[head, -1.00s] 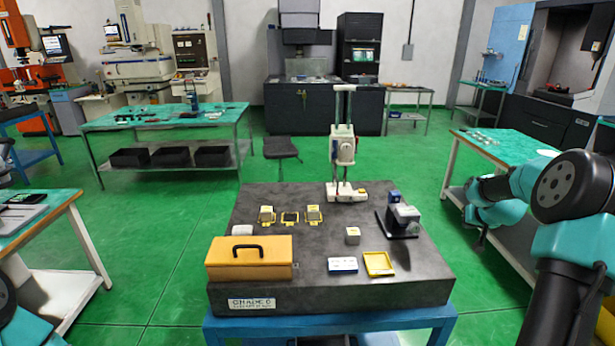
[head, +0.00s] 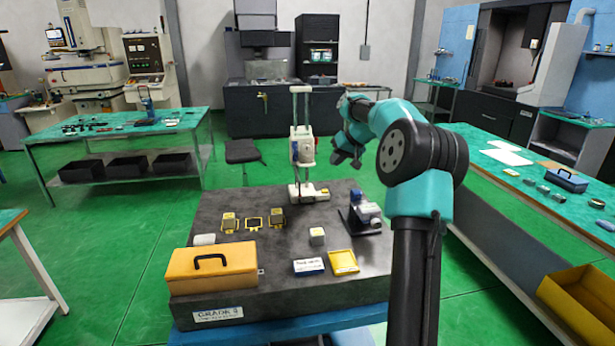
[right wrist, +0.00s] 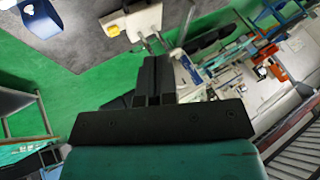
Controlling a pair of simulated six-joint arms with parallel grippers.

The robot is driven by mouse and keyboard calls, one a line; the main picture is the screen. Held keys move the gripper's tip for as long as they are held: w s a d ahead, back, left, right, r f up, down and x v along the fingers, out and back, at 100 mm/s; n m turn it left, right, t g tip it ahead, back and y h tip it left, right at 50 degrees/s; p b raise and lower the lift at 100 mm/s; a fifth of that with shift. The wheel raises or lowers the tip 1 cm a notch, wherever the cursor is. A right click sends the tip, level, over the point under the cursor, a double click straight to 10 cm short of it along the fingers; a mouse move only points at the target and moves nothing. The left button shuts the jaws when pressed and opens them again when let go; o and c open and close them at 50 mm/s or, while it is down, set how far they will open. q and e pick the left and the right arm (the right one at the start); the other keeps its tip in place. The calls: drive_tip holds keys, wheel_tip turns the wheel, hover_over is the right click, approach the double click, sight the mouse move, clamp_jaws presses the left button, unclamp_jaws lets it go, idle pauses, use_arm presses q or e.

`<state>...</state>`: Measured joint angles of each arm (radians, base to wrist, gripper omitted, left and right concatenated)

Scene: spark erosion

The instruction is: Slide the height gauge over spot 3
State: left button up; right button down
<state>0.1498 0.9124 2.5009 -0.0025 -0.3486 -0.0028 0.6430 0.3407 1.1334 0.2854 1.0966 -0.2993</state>
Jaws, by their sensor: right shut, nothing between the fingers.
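The height gauge (head: 303,150), cream-white with a twin-rod column and flat base, stands upright at the back of the dark granite plate (head: 330,232). A pale base, likely the gauge's, shows at the top of the right wrist view (right wrist: 143,22). My left gripper is out of view.
A bench (head: 530,190) stands at right.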

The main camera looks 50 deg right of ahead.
drive_tip(key=w+a+f, duration=0.5)
drive_tip(key=w+f, duration=0.3)
idle(0.4)
drive_tip(key=shift+w, duration=0.15)
